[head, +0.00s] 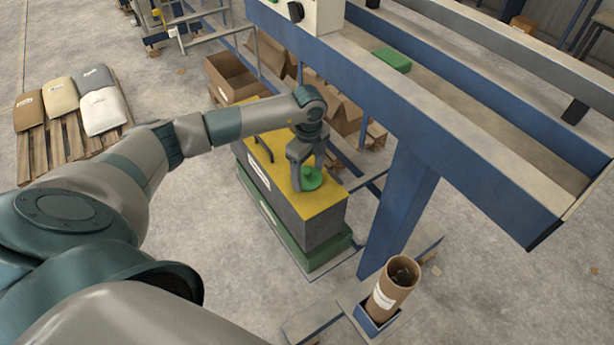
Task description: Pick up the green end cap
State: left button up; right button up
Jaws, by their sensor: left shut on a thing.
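The green end cap (311,180) is a round disc with a raised middle. It is at the yellow top of a dark grey box (325,212). My left gripper (307,174) points down over the cap, its fingers closed on the cap's raised middle. The cap looks close to the yellow surface; I cannot tell whether it touches it. My right gripper is not in view.
A blue-framed conveyor (440,115) with a green block (392,60) runs along the right. A cardboard tube (391,285) stands in a blue holder at the lower right. Open cardboard boxes (232,78) lie behind. A pallet with sacks (62,97) is at the left.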

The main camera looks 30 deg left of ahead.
aim_at(309, 171)
pick_arm(q)
jog(key=shift+r+b, duration=0.3)
jog(key=shift+r, duration=0.2)
notch_tip(309, 171, up, 8)
jog(key=b, duration=0.2)
jog(key=shift+w+f+b, duration=0.1)
jog(key=shift+f+b, duration=0.15)
jog(key=shift+b, duration=0.15)
jog(key=shift+r, duration=0.75)
